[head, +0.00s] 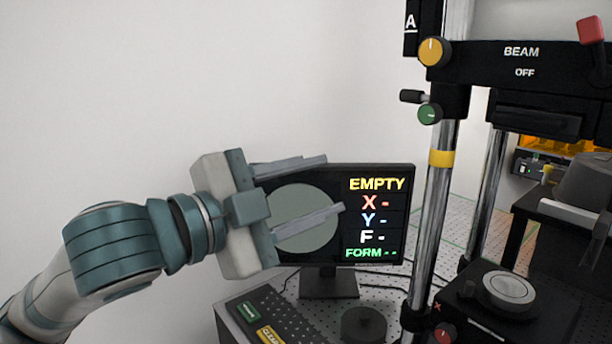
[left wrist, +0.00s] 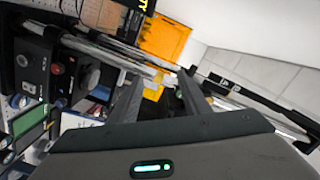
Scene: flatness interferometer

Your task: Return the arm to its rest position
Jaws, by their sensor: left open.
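My left gripper (head: 335,184) is in the head view, its arm coming in from the lower left. Its two grey fingers are apart with nothing between them. It is raised in front of the monitor (head: 385,222) and covers part of the screen, which reads EMPTY above X, Y, F and FORM lines. In the left wrist view the open fingers (left wrist: 157,90) point towards the metal posts and an orange panel (left wrist: 165,40), with no object held. My right gripper is not in view.
The interferometer stand with its chrome post (head: 434,215) and BEAM OFF housing (head: 520,62) stands right of my left gripper. A black keyboard (head: 285,318) and a dark round knob (head: 363,325) lie below it. The white wall side at upper left is clear.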

